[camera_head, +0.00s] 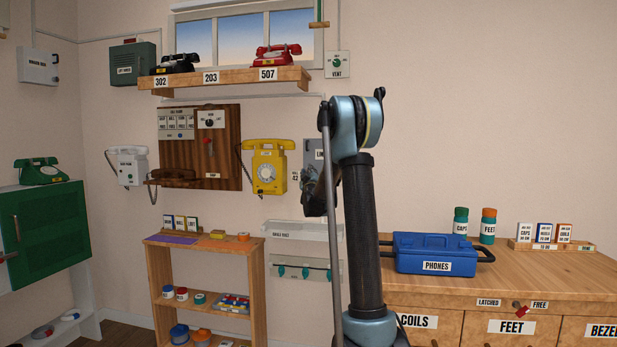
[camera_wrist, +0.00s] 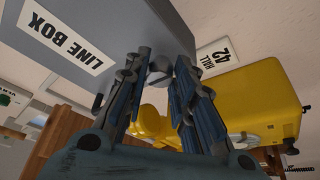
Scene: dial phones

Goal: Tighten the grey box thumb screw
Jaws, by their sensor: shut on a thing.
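The grey line box (camera_wrist: 110,40), with its label upside down, fills the upper left of the wrist view. In the head view the grey box (camera_head: 309,150) is on the back wall, mostly hidden behind my arm. A small grey round piece, apparently the thumb screw (camera_wrist: 158,72), shows at the box's edge. My gripper (camera_wrist: 161,62) has its blue fingers on either side of this screw and is shut on it. The fingers hide part of the screw, so how far in it sits cannot be told.
A yellow wall phone (camera_head: 266,168) hangs close left of the box; it also fills the right of the wrist view (camera_wrist: 260,95). A small hall plate (camera_wrist: 216,59) is beside the box. A pale box (camera_head: 297,232) is below, and a shelf (camera_head: 250,76) with two phones is above.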

